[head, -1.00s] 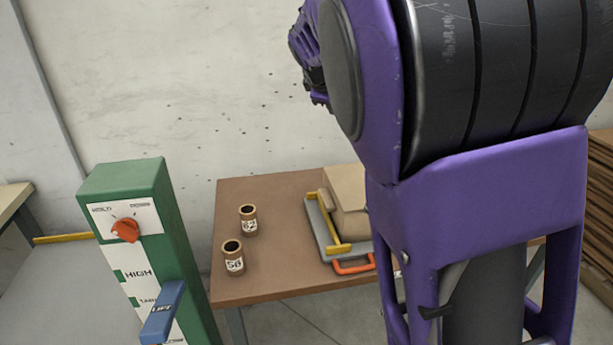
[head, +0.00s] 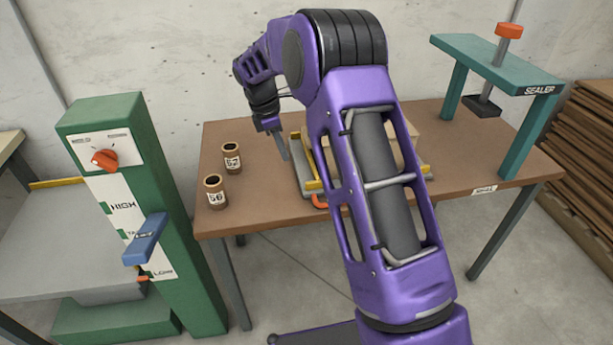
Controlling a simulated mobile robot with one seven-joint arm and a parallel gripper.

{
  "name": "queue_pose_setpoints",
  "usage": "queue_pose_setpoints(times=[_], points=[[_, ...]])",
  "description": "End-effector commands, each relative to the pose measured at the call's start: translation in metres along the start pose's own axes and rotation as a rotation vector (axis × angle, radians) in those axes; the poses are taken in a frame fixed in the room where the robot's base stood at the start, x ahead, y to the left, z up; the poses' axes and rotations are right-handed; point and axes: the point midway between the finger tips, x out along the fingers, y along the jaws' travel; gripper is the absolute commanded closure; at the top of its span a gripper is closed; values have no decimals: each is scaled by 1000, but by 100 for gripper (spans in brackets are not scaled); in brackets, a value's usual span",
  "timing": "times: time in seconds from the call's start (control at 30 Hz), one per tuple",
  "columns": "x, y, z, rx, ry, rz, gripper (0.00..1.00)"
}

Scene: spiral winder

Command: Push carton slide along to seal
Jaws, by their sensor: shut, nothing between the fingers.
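The carton slide (head: 303,182) is a grey plate with yellow rails and an orange handle (head: 318,202), on the brown table. The carton (head: 414,131) is tan and mostly hidden behind my arm; only small parts show. The sealer (head: 500,68) is a teal frame at the table's right end, with an orange knob on top and a dark pressing block below. My gripper (head: 284,156) points down by the slide's left edge, shut and empty. I cannot tell whether it touches the slide.
Two brown cardboard tubes with number labels (head: 232,158) (head: 215,190) stand at the table's left end. A green post (head: 165,190) with a red dial and blue lever stands at left. Bare table (head: 465,150) lies between slide and sealer. Stacked brown sheets (head: 590,140) are at far right.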

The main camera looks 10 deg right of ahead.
Motion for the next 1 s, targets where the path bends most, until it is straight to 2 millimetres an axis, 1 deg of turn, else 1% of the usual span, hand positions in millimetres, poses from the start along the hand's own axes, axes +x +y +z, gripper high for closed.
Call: queue_pose_setpoints(times=[0.2,0.33,0.47,0.6,0.8,0.9,1.0], points=[[1,0,0,1,-1,1,100],[10,0,0,1,-1,0,100],[32,0,0,1,-2,-2,100],[63,0,0,1,-2,-2,100],[104,0,0,2,-2,-1,100],[105,0,18,6,-2,3,100],[108,0,29,3,-1,3,100]])
